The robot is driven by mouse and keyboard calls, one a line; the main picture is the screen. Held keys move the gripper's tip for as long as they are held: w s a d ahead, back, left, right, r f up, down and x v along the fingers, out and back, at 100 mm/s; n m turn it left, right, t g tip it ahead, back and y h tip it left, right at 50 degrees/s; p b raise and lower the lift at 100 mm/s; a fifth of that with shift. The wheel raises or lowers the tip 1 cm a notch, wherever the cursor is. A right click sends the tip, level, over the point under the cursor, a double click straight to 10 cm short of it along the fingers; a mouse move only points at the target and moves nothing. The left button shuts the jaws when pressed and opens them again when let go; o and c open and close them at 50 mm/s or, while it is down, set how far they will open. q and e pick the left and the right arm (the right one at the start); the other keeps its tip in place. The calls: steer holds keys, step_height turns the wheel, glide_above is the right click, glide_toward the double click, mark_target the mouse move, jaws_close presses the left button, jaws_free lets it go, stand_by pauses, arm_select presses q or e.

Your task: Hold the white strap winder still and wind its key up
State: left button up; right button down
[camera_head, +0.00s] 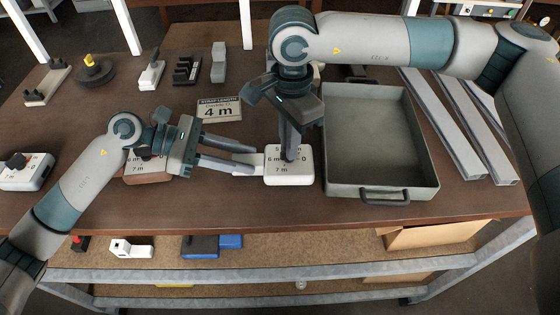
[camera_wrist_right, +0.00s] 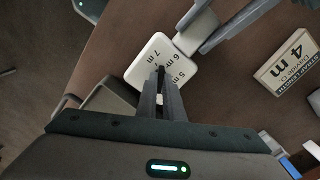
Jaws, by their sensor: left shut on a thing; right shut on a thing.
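The white strap winder (camera_head: 300,176) stands on the bench, left of the grey tray. Its dial face shows 5 m, 6 m and 7 m in the right wrist view (camera_wrist_right: 147,62). My left gripper (camera_head: 252,164) comes in from the left and is shut on the light tab (camera_wrist_right: 194,30) at the winder's side. My right gripper (camera_head: 290,156) points down from above and is shut on the key at the middle of the dial. The fingers hide most of the key; only a dark bit (camera_wrist_right: 160,70) shows between them.
A sign (camera_head: 219,109) reads "STRAP LENGTH" and "4 m". An empty grey tray (camera_head: 335,190) stands close on the right, with long metal profiles (camera_head: 450,120) beyond. A brown winder (camera_head: 147,178) is partly behind my left arm; another white winder (camera_head: 30,178) is far left.

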steer(key=n, duration=0.5)
steer(key=shift+n, duration=0.3)
steer(key=c, duration=1.9)
jaws_free()
steer(key=shift+r, duration=0.15)
steer(key=shift+r, duration=2.9)
arm_select(q)
steer(key=o, duration=1.3)
steer(key=shift+c, duration=0.2)
